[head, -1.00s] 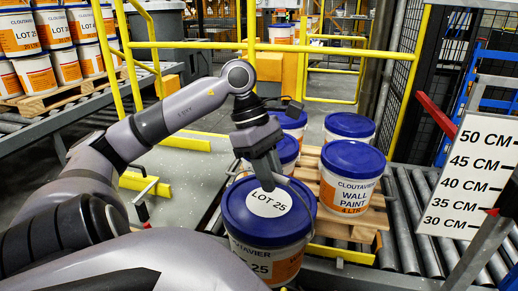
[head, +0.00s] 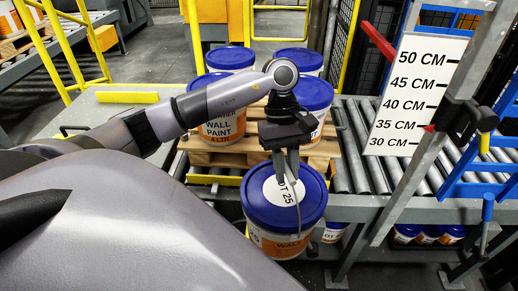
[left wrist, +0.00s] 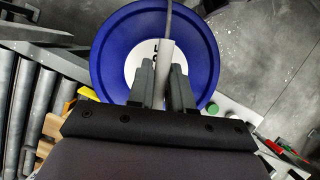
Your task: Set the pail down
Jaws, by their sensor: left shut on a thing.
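A paint pail with a blue lid (head: 258,207) and a round white "LOT 25" label hangs from my left gripper (head: 285,165). The gripper is shut on the pail's handle. In the left wrist view the fingers (left wrist: 162,85) close on the pale grip of the handle above the blue lid (left wrist: 203,50). The pail is in front of the wooden pallet (head: 325,150), apart from it. Several like pails stand on the pallet, one of them at the front left (head: 222,128). My right gripper is not in view.
A roller conveyor (head: 350,165) runs behind and to the right. A height board (head: 415,90) marked 30 to 50 CM stands at the right by a grey post (head: 440,140). Yellow rails (head: 60,60) stand at the left. More pails (head: 430,234) sit low at the right.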

